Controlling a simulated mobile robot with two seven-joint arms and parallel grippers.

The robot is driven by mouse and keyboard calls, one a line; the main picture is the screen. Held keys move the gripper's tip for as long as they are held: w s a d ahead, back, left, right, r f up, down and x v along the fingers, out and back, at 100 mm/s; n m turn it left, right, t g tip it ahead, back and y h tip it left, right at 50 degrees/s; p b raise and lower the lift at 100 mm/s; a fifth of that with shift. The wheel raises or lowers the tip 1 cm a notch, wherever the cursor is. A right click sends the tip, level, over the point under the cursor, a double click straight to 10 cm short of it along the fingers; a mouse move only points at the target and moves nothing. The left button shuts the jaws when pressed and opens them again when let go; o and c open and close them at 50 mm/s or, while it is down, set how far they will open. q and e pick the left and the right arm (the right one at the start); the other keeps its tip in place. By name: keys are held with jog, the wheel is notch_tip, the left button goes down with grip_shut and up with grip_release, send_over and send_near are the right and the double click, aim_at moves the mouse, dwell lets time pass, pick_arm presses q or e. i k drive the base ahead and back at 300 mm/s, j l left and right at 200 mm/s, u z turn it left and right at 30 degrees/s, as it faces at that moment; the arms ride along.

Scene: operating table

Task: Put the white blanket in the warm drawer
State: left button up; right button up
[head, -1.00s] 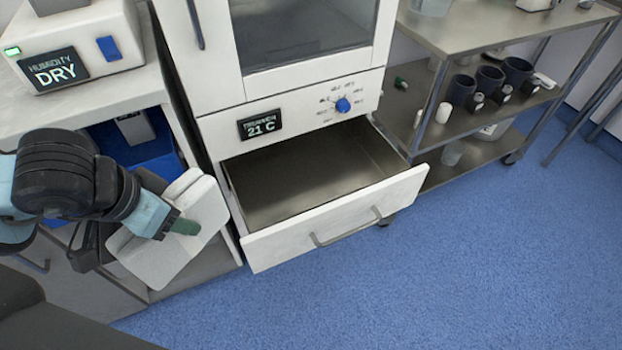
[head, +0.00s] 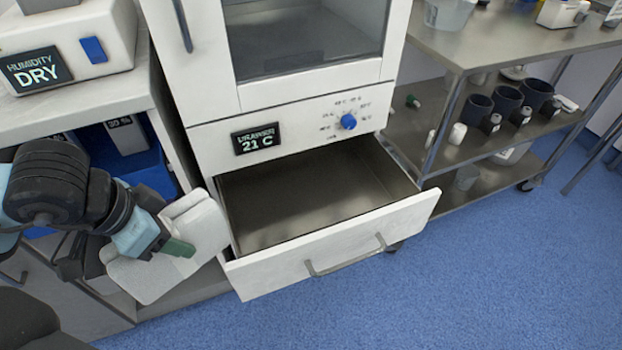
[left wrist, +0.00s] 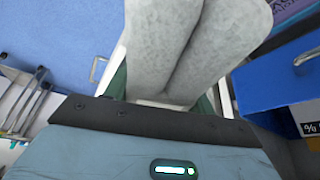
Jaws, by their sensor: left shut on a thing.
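The white blanket (head: 150,275) is folded and hangs tilted from my left gripper (head: 178,247), just left of the drawer. My left gripper is shut on it; one green fingertip lies across the cloth in the head view. In the left wrist view the blanket (left wrist: 190,45) fills the upper middle, between the fingers. The warm drawer (head: 330,262) is pulled open under the cabinet, and its metal inside (head: 290,200) looks empty. Its display (head: 258,139) reads 21 C, beside a blue knob (head: 348,121). My right gripper is not in view.
A steel trolley (head: 490,55) with dark cups (head: 507,98) stands right of the drawer. At left, a counter carries a device with a DRY display (head: 35,72); a blue bin (head: 150,170) sits below. The blue floor (head: 480,270) in front is clear.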

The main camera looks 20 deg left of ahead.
aim_at(302, 212)
jog(key=i+l+u, duration=0.25)
jog(key=i+l, duration=0.6)
